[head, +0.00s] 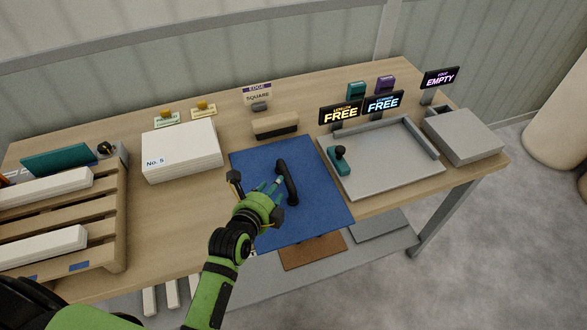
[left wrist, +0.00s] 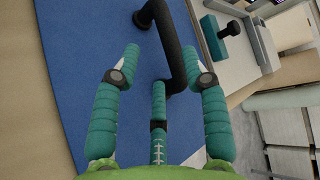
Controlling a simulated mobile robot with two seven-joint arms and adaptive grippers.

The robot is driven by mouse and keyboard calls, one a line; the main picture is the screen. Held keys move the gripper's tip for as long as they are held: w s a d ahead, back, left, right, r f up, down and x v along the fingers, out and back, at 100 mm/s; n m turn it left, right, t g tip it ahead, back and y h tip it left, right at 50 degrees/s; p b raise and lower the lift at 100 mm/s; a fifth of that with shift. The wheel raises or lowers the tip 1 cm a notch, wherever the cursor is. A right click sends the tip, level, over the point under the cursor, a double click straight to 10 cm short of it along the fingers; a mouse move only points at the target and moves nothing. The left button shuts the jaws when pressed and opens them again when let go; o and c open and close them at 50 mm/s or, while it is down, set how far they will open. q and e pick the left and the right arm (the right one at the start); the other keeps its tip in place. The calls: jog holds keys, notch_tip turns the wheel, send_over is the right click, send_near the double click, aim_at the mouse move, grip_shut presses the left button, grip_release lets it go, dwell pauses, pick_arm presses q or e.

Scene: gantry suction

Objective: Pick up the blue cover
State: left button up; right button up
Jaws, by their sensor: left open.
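The blue cover (head: 320,208) is a flat blue panel lying on the table in front of me, with a raised black bar handle (head: 287,180) on it. My left gripper (head: 274,186), green with teal fingers, is over the cover just left of the handle. In the left wrist view the fingers are spread open (left wrist: 160,60), and the black handle (left wrist: 172,45) runs ahead of and between them, not gripped. The blue cover (left wrist: 80,60) fills the left and middle there. Whether a finger touches the handle I cannot tell. My right gripper is not in view.
A white stack (head: 180,150) marked No. 5 and a wooden pallet (head: 105,215) are left. A beige-and-black block (head: 275,125) lies behind. Signs line the back right.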

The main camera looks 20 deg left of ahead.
aim_at(282, 174)
pick_arm(q)
jog(key=shift+w+d, duration=0.1)
jog(key=shift+w, duration=0.5)
jog(key=shift+w+f, duration=0.1)
jog(key=shift+w, duration=0.2)
jog(key=x, duration=0.2)
jog(key=shift+w+f+p, duration=0.15)
jog(key=shift+w+p, duration=0.25)
jog(key=shift+x, duration=1.4)
jog(key=shift+s, duration=0.15)
grip_shut()
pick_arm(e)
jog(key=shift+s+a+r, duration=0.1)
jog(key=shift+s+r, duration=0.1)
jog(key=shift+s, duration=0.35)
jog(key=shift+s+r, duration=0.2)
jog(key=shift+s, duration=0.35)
